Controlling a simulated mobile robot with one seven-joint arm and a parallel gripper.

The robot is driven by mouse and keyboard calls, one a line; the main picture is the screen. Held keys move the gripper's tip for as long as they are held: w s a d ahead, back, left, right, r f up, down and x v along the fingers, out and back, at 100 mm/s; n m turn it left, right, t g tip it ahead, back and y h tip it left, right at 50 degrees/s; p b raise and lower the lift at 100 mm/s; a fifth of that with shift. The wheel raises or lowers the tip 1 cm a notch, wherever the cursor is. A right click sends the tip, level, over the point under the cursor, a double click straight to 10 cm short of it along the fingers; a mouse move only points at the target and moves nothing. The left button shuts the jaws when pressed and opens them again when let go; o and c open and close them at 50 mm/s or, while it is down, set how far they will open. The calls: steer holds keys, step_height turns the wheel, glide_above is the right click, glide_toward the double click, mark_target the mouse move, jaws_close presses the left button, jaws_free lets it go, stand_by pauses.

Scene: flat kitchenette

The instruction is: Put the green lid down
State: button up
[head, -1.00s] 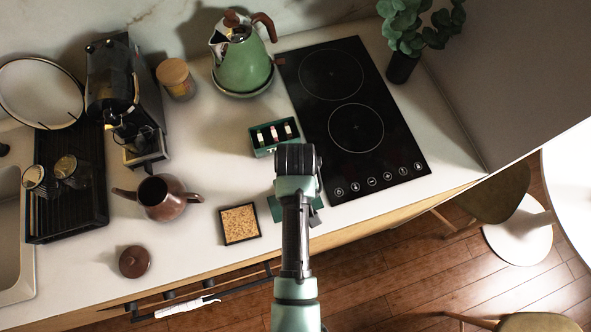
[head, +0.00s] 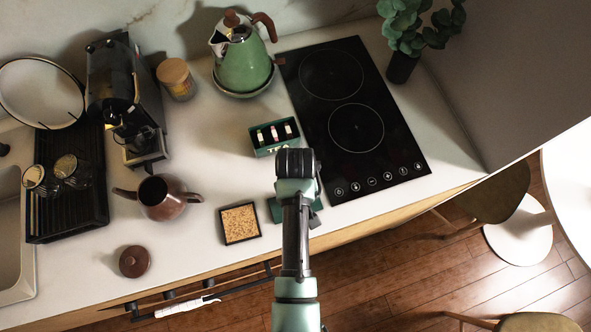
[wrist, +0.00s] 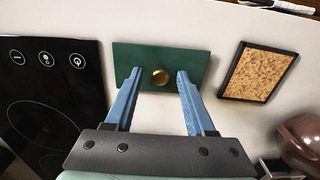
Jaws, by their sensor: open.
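The black cooktop (head: 350,120) lies beside the lid. A cork coaster (wrist: 258,73) is on its other side. A brown teapot (head: 165,197) and its brown lid (head: 135,261) stand further left. The counter's front edge (head: 225,268) is close to the lid.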

step_height(320, 180, up, 12)
steer(key=b, duration=0.1)
steer(key=shift+r, duration=0.15)
stand_by(0.7)
